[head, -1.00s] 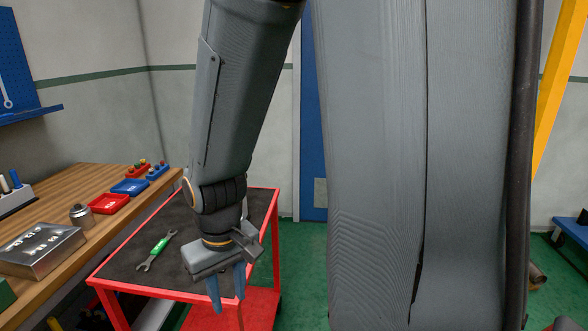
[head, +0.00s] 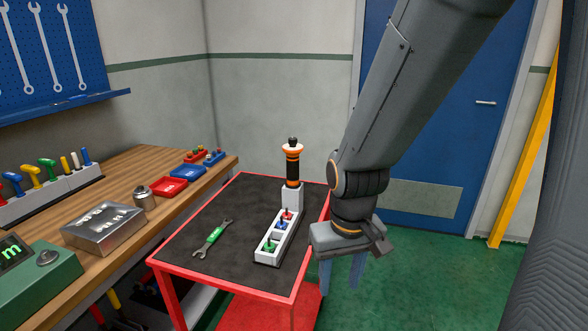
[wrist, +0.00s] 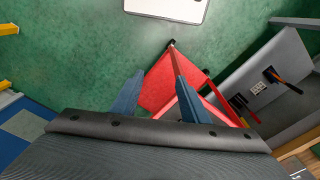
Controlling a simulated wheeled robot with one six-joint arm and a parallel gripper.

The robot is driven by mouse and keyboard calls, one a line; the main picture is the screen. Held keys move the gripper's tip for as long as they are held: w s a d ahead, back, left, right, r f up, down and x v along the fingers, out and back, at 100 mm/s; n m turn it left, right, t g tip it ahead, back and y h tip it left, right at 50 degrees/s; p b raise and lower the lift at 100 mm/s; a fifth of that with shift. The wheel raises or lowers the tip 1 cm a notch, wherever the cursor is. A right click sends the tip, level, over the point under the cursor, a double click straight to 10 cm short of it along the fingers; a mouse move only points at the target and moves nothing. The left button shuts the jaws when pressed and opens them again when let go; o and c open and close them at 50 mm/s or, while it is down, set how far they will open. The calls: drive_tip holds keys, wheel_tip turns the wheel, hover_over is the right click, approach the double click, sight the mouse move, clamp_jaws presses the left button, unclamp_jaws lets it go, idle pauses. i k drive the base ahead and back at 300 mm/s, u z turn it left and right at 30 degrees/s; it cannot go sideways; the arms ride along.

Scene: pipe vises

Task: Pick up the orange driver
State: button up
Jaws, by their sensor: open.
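A tall driver with an orange and black handle (head: 293,165) stands upright in the raised back end of a white holder (head: 265,258) on the cart. I take it as the orange driver; its lower end is hidden in the holder. My gripper (head: 341,272) hangs to the right of the cart, fingers pointing down, apart from the driver. It is open and empty. Its two blue-grey fingers also show spread in the wrist view (wrist: 153,92), over the floor and the red cart. I cannot make out the driver in the wrist view.
The holder also has red, blue and green pieces. A green-handled wrench (head: 213,240) lies on the cart's dark top (head: 190,265). A wooden bench (head: 120,180) with trays, a metal box (head: 103,228) and a tool rack (head: 50,195) stands left. Green floor right of the cart is clear.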

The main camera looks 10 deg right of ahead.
sight(292, 153)
drive_tip(key=u, duration=1.5)
drive_tip(key=k, duration=0.85)
drive_tip(key=z, duration=0.75)
drive_tip(key=i, duration=1)
